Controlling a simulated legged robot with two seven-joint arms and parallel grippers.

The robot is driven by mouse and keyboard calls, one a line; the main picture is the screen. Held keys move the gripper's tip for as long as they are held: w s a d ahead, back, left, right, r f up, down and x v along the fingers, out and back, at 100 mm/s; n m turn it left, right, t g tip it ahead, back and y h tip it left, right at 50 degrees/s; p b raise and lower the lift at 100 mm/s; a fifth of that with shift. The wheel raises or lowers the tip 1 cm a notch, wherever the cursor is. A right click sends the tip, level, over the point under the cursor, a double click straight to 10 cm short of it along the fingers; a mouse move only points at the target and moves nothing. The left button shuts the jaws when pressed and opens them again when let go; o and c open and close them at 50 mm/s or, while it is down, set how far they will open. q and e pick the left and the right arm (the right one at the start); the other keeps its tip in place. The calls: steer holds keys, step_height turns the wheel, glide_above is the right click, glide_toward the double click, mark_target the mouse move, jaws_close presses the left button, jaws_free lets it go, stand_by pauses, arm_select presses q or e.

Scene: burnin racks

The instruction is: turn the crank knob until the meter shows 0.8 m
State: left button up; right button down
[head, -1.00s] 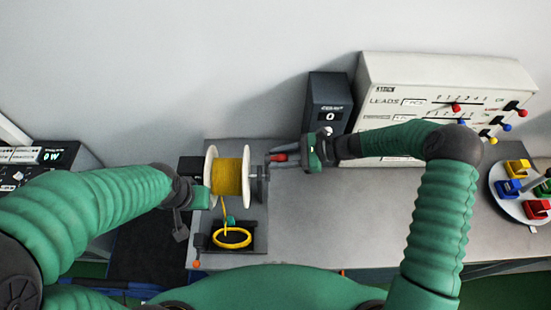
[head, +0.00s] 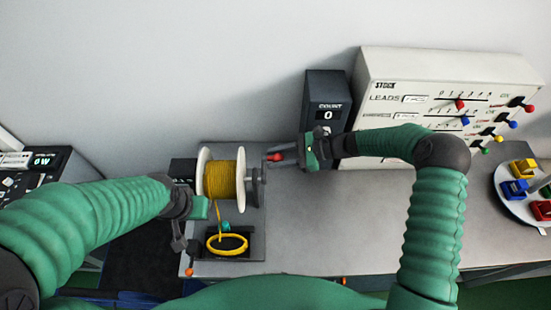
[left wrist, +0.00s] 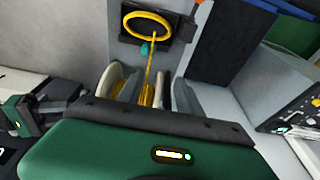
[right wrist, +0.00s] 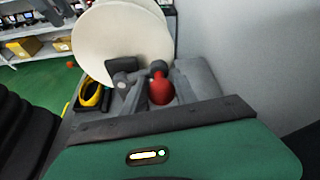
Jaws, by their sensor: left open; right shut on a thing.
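The red crank knob (head: 274,157) sits to the right of the spool (head: 222,178), which is wound with yellow wire between white flanges. My right gripper (head: 281,156) is shut on the knob; the right wrist view shows the red knob (right wrist: 161,91) between its fingers. My left gripper (head: 200,207) is open at the spool's left side; in the left wrist view its fingers straddle the lower part of the spool (left wrist: 118,82). A dark box (head: 183,170), possibly the meter, is partly hidden behind the spool; its figures are too small to read.
A yellow wire loop (head: 226,245) lies on a black tray in front of the spool. A dark counter box (head: 327,105) reading 0 and a white stock panel (head: 445,95) stand behind. A round tray of coloured blocks (head: 520,185) is at right.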

steer(key=shift+d+f, duration=0.1)
steer(key=shift+s+f+b, duration=0.15)
steer(key=shift+f+b, duration=0.35)
steer(key=shift+f, duration=0.1)
steer(key=shift+f+b, duration=0.5)
steer(key=shift+f, duration=0.4)
steer(key=shift+r, duration=0.25)
